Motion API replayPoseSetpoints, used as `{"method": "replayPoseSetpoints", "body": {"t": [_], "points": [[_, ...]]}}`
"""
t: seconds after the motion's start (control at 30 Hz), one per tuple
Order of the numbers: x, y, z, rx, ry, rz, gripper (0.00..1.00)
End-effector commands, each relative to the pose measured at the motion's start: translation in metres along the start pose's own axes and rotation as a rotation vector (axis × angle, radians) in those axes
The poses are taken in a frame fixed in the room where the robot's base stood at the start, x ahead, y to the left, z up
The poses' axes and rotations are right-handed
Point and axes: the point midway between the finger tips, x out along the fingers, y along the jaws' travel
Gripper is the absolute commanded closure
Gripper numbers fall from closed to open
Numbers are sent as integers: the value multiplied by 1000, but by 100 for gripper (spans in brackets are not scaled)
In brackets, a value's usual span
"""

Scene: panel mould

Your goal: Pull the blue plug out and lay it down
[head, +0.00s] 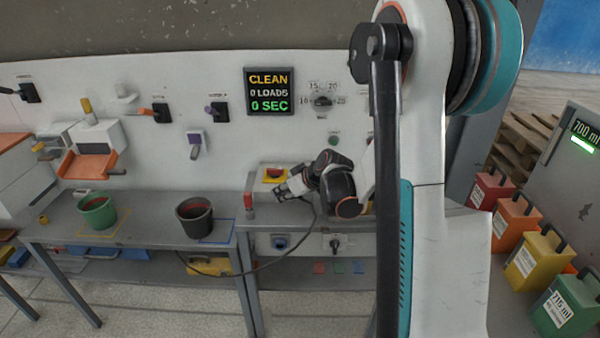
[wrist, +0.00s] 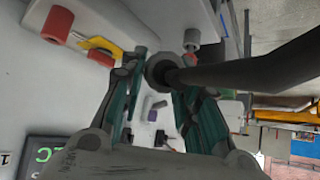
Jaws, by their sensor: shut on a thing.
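My gripper (head: 283,191) is above the grey bench, close to the white wall panel, and its fingers point left. In the wrist view its teal fingers (wrist: 160,80) are closed around a round dark grey plug (wrist: 158,66) with a thick black cable running off to the right. No blue shows on this plug from here. In the head view the fingers mostly hide the plug, and its cable (head: 258,268) hangs from the gripper down past the bench front. A blue-ringed fitting (head: 280,242) is on the panel below the bench top.
A red-topped post (head: 249,195) stands just left of the gripper. A yellow plate with a red button (head: 274,174) is just behind. A black bucket (head: 194,217) and a green bucket (head: 97,211) stand on the left bench. Coloured canisters (head: 537,255) are at right.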

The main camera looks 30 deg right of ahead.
Motion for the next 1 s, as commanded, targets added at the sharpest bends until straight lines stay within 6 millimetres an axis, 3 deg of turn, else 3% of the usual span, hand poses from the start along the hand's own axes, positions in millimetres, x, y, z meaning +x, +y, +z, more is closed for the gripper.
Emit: {"method": "replayPoseSetpoints", "body": {"t": [0.1,0.2,0.57,1.0], "points": [[-10,28,4,18,-53,10,100],[-12,38,10,25,-76,13,100],[2,40,26,26,-82,13,100],[34,39,59,26,-82,13,100]]}}
